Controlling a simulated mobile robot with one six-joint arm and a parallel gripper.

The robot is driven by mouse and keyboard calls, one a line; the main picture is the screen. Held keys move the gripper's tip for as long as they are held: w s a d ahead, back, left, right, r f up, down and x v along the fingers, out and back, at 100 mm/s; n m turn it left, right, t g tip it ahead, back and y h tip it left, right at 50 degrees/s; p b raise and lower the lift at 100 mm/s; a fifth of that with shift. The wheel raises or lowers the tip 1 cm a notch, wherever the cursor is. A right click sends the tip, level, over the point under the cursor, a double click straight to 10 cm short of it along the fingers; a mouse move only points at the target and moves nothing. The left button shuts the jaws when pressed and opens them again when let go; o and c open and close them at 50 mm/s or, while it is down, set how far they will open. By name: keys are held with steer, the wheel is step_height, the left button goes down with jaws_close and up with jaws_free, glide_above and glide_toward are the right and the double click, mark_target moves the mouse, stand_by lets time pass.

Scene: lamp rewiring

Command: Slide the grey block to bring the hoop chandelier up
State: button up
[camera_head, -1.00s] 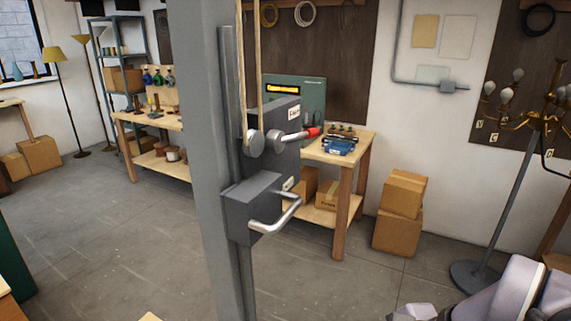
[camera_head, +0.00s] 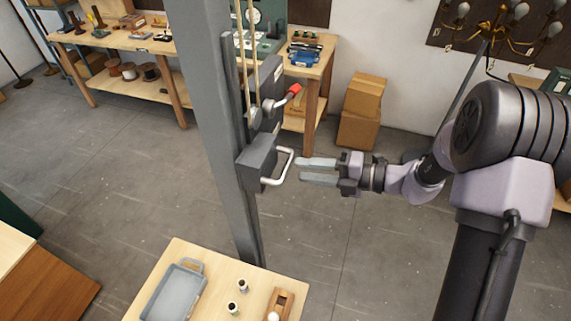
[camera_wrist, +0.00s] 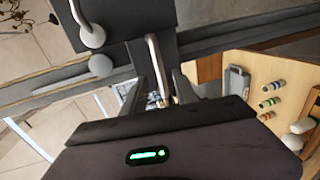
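The grey block (camera_head: 257,160) sits on the rail of a tall grey post, and a pale bar handle (camera_head: 284,166) sticks out from its right side. My gripper (camera_head: 301,170) is open and level with the handle, its fingertips just right of it in the head view. In the wrist view the handle (camera_wrist: 158,68) shows between my two spread fingers (camera_wrist: 160,82). I cannot tell whether they touch it. A second dark block (camera_head: 266,85) with a red-tipped lever (camera_head: 292,91) sits above on the same post, with cords running upward. I cannot make out the hoop chandelier.
A small table (camera_head: 150,300) stands below the post with a grey tray (camera_head: 172,292) and small jars. A brass lamp (camera_head: 497,28) is at the upper right. The floor between is clear.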

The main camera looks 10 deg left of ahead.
mark_target(286, 166)
steer(key=x, duration=0.6)
steer(key=shift+c, duration=0.2)
jaws_close()
stand_by(1.1)
